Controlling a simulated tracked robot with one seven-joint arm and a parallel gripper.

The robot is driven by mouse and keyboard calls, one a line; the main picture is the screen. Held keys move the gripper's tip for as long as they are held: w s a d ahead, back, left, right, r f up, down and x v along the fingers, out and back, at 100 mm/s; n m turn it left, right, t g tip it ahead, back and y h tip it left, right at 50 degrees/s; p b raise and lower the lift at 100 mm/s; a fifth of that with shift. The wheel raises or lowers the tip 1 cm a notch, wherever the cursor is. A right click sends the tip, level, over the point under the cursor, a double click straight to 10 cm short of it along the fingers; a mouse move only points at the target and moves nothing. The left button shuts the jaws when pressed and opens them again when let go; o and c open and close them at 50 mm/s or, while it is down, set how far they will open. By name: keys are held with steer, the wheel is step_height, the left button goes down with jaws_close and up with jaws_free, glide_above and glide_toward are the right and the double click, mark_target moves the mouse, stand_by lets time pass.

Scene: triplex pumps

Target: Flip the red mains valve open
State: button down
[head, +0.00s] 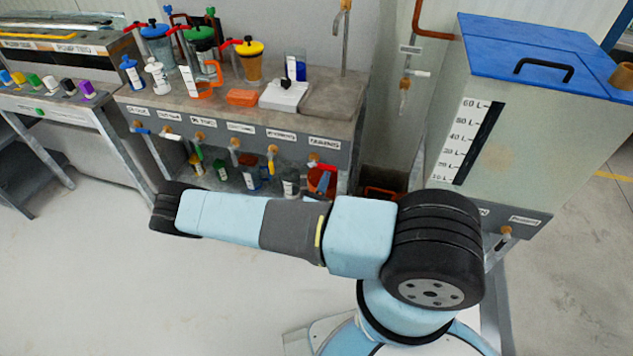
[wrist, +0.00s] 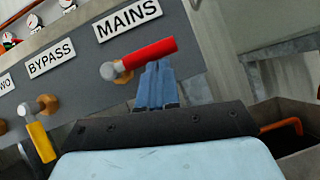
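The red mains valve handle (wrist: 148,54) is in the wrist view, under the MAINS label (wrist: 128,20) on a grey panel. It points right and slightly up from its metal pivot (wrist: 110,70). My gripper (wrist: 157,70) has its blue fingers close together, with no clear gap between them. Its tips are at the lower side of the red handle, around its middle. I cannot tell whether they touch it. The handle is not between the fingers.
A yellow bypass handle (wrist: 40,142) hangs down to the left of the mains valve. An open container (wrist: 297,112) with an orange pipe is at the right. In the head view, a bench (head: 250,135) with taps and a blue-lidded tank (head: 515,140) stand beyond my arm.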

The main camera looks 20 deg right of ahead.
stand_by(0.3)
steer(key=s+a+f, duration=0.4)
steer(key=s+f, duration=0.3)
steer(key=f, duration=0.2)
steer(key=shift+s+a+f, duration=0.35)
steer(key=shift+s, duration=0.05)
